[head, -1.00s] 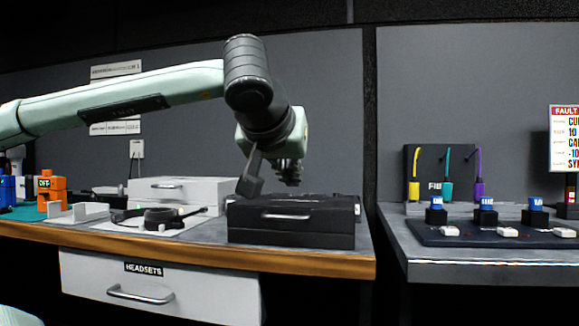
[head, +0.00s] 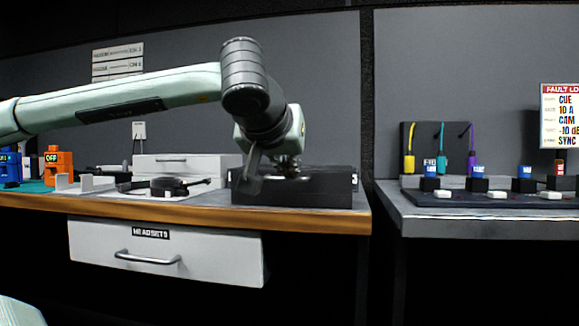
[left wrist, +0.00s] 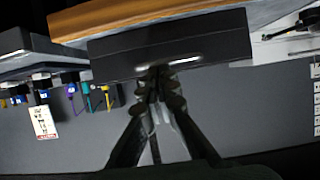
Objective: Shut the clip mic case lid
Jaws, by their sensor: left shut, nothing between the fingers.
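The clip mic case (head: 310,190) is a black box near the right end of the wood-edged counter. Its lid looks flat and down, with no gap that I can make out. In the left wrist view the case (left wrist: 120,55) appears upside down, with a pale handle (left wrist: 185,61) on it. My left gripper (head: 288,174) is shut and empty, pointing down at the case top. In the left wrist view its fingertips (left wrist: 158,72) overlap the handle area; I cannot tell if they touch. My arm hides part of the case's left side. My right gripper is not in view.
A headset (head: 168,186) and a light grey case (head: 190,165) are left of the black case. A headsets drawer (head: 165,250) is below the counter. A gap separates it from the right bench (head: 480,220), which holds plugs and cables. The wall is close behind.

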